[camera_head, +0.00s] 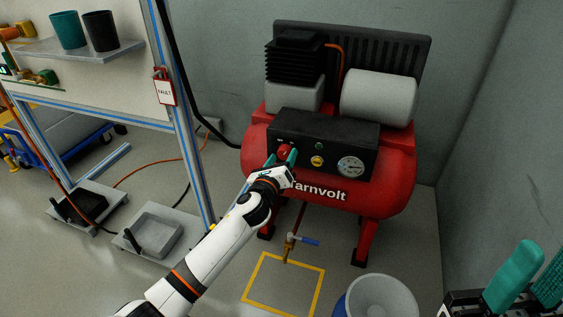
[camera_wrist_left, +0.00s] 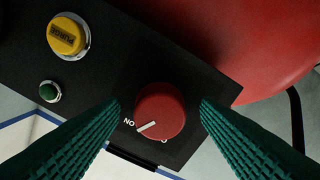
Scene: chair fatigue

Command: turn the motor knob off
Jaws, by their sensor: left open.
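The red motor knob (camera_head: 284,151) is on the black control panel (camera_head: 350,134) of the red compressor. In the left wrist view the knob (camera_wrist_left: 160,108) has a white pointer line at its lower left, beside upside-down lettering reading "ON"; another mark below is partly hidden. My left gripper (camera_head: 281,158) is open at the panel. Its green fingers stand on either side of the knob, with visible gaps in the wrist view (camera_wrist_left: 160,125). My right gripper (camera_head: 535,275) is at the lower right corner, its green fingers apart and empty, away from the panel.
A yellow button (camera_wrist_left: 66,36) and a small green button (camera_wrist_left: 49,91) are near the knob. A gauge (camera_head: 350,166) is further right. Below are a blue-handled valve (camera_head: 303,240), a yellow floor square (camera_head: 250,298) and a bucket (camera_head: 382,296). A workbench frame (camera_head: 187,140) stands left.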

